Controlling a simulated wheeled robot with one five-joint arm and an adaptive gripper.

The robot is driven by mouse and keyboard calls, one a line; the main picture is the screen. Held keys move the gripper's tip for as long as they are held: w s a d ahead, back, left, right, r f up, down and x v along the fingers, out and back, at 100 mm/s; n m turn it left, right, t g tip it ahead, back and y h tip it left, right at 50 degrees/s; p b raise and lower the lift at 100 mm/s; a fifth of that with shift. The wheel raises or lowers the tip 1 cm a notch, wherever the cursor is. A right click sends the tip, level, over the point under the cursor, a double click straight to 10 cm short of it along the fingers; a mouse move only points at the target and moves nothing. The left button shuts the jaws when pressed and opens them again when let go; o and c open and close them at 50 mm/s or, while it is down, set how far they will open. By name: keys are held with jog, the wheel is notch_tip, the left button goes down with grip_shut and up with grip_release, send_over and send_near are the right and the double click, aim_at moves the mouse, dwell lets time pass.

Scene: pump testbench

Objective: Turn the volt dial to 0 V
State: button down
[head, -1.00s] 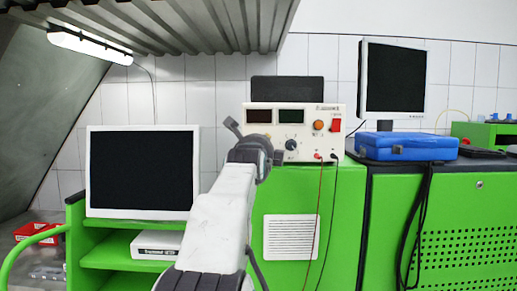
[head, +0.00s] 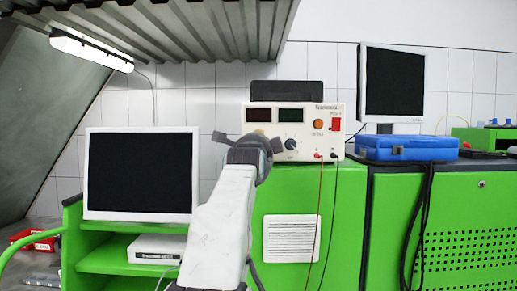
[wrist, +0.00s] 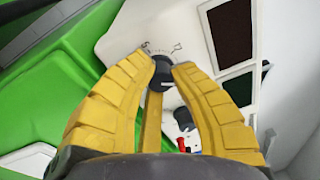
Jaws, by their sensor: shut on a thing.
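The white power supply (head: 330,150) with two dark displays stands on the green bench. In the wrist view, a round black dial (wrist: 162,73) with a pale pointer mark and printed marks around it sits between the yellow fingertips of my gripper (wrist: 165,70). The fingers are shut on its sides. I take this as the volt dial; its label is too small to read. In the head view my gripper (head: 248,143) covers this dial. A second black knob (head: 291,144) is to its right and also shows in the wrist view (wrist: 183,118).
Red and black leads (head: 320,200) hang from the supply's front. A monitor (head: 140,172) stands at left, another (head: 392,85) at right. A blue case (head: 405,148) lies right of the supply. A metal hood (head: 200,30) hangs overhead.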

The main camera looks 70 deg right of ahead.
dwell(0.4)
jog(key=c, duration=1)
grip_release()
jog(key=shift+d, duration=0.1)
jog(key=shift+c, duration=0.2)
jog(key=v, duration=1.2)
jog(key=shift+o, duration=0.4)
